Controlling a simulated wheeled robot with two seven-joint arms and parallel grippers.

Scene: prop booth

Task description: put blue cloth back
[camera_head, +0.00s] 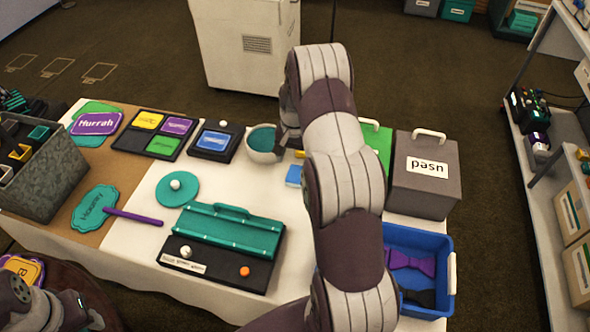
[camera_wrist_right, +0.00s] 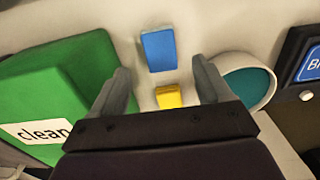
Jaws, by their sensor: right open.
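The blue cloth (camera_head: 294,176), a small folded rectangle, lies on the white tabletop, partly beside my right arm in the head view. It shows whole in the right wrist view (camera_wrist_right: 158,50). A yellow cloth or block (camera_wrist_right: 170,97) lies near it, closer to my fingers; in the head view it is a small patch (camera_head: 299,154). My right gripper (camera_wrist_right: 165,85) is open and empty, its fingers pointing toward the blue cloth with the yellow piece between them. In the head view my arm largely hides it. My left arm's end (camera_head: 75,308) is at the lower left, its fingers unclear.
A white bowl (camera_head: 264,143) with teal inside stands beside the gripper. A green box (camera_wrist_right: 60,95) marked "clean" is on its other side, next to a grey lidded box (camera_head: 425,190). A blue bin (camera_head: 448,270) holds purple and dark pieces. A teal-and-black case (camera_head: 225,230) lies in front.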

